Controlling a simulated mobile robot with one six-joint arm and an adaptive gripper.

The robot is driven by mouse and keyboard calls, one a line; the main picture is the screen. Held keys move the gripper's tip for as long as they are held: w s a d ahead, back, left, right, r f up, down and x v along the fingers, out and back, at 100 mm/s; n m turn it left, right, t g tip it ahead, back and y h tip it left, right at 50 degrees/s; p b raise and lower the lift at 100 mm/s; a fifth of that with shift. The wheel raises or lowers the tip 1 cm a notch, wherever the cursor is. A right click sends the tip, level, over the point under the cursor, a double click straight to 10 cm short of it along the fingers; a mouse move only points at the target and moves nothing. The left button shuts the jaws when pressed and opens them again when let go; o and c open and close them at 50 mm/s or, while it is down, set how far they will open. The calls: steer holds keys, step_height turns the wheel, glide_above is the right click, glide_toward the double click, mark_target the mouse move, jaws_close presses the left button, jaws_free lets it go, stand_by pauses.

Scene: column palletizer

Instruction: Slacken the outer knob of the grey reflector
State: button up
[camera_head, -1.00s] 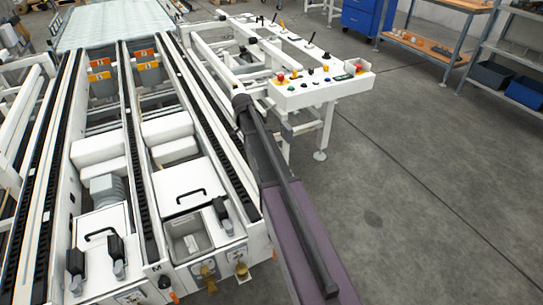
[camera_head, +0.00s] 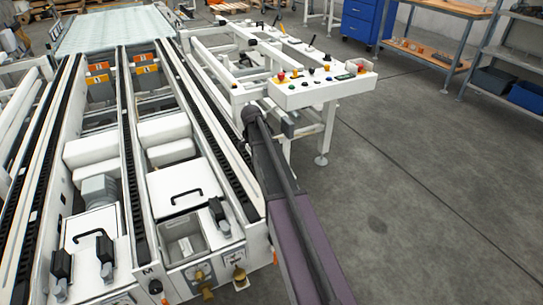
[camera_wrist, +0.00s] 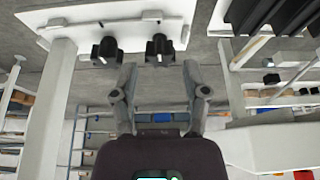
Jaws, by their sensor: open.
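In the wrist view my gripper (camera_wrist: 160,67) is open and empty, with its two grey fingers pointing up the picture. Two black knobs stand on a white plate (camera_wrist: 95,30) just beyond the fingertips. The right knob (camera_wrist: 158,48) lies in line with the gap between the fingertips. The left knob (camera_wrist: 105,50) lies outside the left fingertip. I cannot tell whether the fingers touch either knob, or which is the outer one. No grey reflector can be made out for certain. In the head view my gripper cannot be made out.
A white control panel (camera_head: 318,91) with coloured buttons stands beyond my arm in the head view. White conveyor frames with black chain tracks (camera_head: 130,150) fill the left. Open grey floor (camera_head: 400,190) lies to the right, before a blue cabinet (camera_head: 366,20) and shelves (camera_head: 510,60).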

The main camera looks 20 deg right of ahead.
steer(key=shift+b+x, duration=0.7)
steer(key=shift+x, duration=0.35)
steer(key=shift+c, duration=0.2)
jaws_close()
